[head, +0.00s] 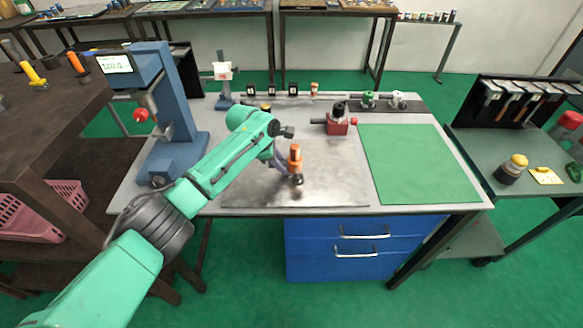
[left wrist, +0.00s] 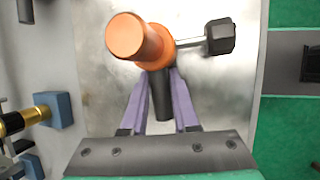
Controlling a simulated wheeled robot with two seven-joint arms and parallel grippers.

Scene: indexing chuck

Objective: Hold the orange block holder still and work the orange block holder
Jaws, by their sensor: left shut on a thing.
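The orange block holder (head: 295,158) stands upright on the metal plate at the middle of the bench. In the left wrist view the holder (left wrist: 137,38) shows a round orange top, a rod with a black hexagonal knob (left wrist: 219,37) pointing right, and a dark cylinder (left wrist: 162,95) pointing toward my gripper. My left gripper (head: 283,167) reaches it from the left. Its two purple fingers (left wrist: 158,90) lie on either side of the dark cylinder, with their tips at the orange body. The exact contact is partly hidden under the holder. My right gripper is in neither view.
A blue press-like stand (head: 178,110) with a display rises at the bench's left. A red block tool (head: 338,122) stands behind the metal plate (head: 335,190). A green mat (head: 418,165) lies clear at the right. Small gauges line the bench's back.

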